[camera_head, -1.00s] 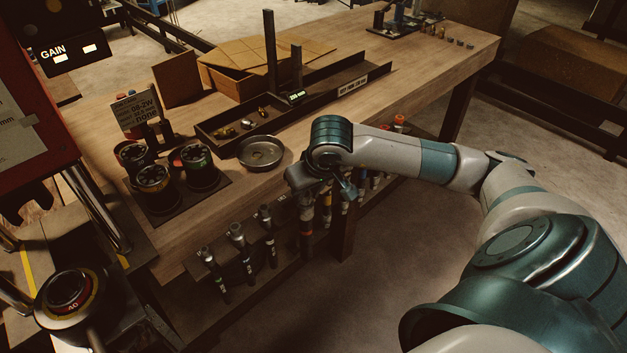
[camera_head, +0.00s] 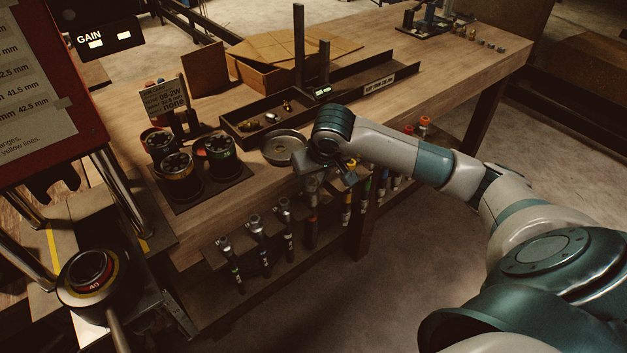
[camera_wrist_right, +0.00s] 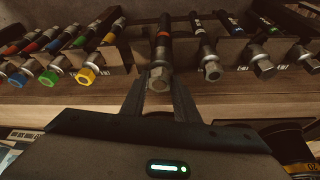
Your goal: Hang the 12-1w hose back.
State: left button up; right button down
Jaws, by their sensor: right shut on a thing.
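My right gripper (camera_head: 318,190) reaches down at the front edge of the workbench. In the right wrist view its two fingers (camera_wrist_right: 160,98) are shut on a dark hose (camera_wrist_right: 163,52) with an orange band and a hex metal end fitting. The hose stands in line with the rack (camera_wrist_right: 228,50), between the colored-fitting hoses and the plain metal ones. In the head view the held hose (camera_head: 311,230) hangs below my gripper, its top hidden by the wrist. Whether it rests in a rack slot is unclear. No 12-1w marking is readable. My left gripper is out of view.
Plain metal-ended hoses (camera_head: 257,228) hang left of the held one; colored-ended hoses (camera_head: 382,185) hang to the right. A round metal dish (camera_head: 283,148), a long dark tray (camera_head: 250,132) and die sets (camera_head: 177,175) stand on the bench (camera_head: 440,88). Floor in front is clear.

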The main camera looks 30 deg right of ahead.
jog(key=shift+r, duration=0.15)
jog(key=c, duration=1.3)
grip_release()
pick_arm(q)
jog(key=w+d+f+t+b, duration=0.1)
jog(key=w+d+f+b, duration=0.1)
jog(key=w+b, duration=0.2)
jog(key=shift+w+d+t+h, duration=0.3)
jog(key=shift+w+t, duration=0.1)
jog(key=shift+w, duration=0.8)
pick_arm(e)
jog(key=v, duration=1.7)
jog(key=shift+s+a+r, duration=0.1)
jog(key=shift+a+r, duration=0.05)
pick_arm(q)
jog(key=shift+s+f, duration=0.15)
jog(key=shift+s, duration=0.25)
